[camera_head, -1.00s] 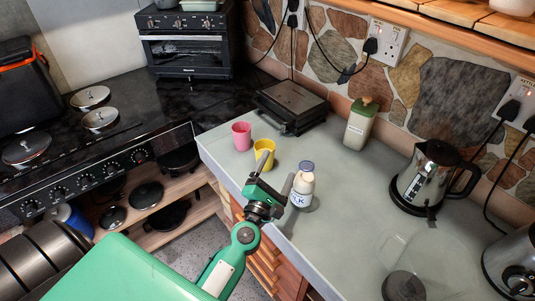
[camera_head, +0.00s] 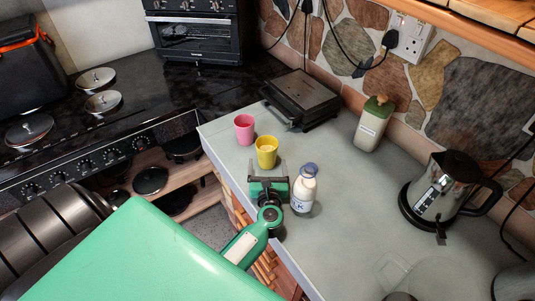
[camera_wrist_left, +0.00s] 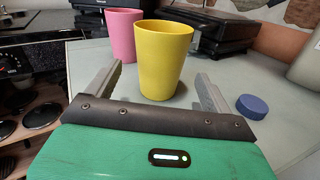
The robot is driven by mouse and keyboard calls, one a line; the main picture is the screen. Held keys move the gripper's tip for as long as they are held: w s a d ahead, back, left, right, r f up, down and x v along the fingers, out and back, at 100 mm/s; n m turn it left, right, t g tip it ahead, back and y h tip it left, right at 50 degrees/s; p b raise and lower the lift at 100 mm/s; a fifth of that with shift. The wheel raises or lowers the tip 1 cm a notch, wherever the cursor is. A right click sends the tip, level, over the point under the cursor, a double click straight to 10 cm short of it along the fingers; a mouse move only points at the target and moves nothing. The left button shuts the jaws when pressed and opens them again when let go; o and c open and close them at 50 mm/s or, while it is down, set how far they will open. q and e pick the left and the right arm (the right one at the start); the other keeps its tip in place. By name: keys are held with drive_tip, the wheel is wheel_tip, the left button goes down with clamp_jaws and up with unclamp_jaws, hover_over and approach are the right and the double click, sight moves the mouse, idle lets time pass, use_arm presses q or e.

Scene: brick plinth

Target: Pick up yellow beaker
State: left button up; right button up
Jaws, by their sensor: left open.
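The yellow beaker (camera_head: 267,152) stands upright on the grey counter, just in front of the pink beaker (camera_head: 244,130). My left gripper (camera_head: 267,172) is open and low over the counter on the near side of the yellow beaker. In the left wrist view the yellow beaker (camera_wrist_left: 162,62) is in front of the gripper (camera_wrist_left: 158,88), centred between its two spread fingers. It is not gripped. The pink beaker (camera_wrist_left: 124,36) is behind it to the left in that view. My right gripper is not in view.
A milk bottle (camera_head: 304,190) with a blue cap stands close to the right of my left gripper. A black grill (camera_head: 301,98), a green-topped canister (camera_head: 373,124) and a kettle (camera_head: 440,190) stand farther off. The counter's left edge is near the beakers.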

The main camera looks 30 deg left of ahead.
sight(266, 146)
use_arm(q)
drive_tip(key=p+x, duration=0.1)
drive_tip(key=x, duration=0.1)
drive_tip(key=shift+w+a, duration=0.25)
drive_tip(key=shift+w, duration=0.05)
drive_tip(key=p+x, duration=0.1)
drive_tip(key=x, duration=0.2)
drive_tip(key=shift+w+a, duration=0.2)
drive_tip(key=shift+w, duration=0.2)
drive_tip(key=shift+w+a+p, duration=0.3)
drive_tip(key=shift+w+p, duration=0.05)
drive_tip(key=c, duration=1.2)
drive_tip(key=shift+o, duration=0.2)
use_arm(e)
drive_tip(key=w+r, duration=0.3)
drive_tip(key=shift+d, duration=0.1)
use_arm(q)
drive_tip(key=shift+r, duration=0.1)
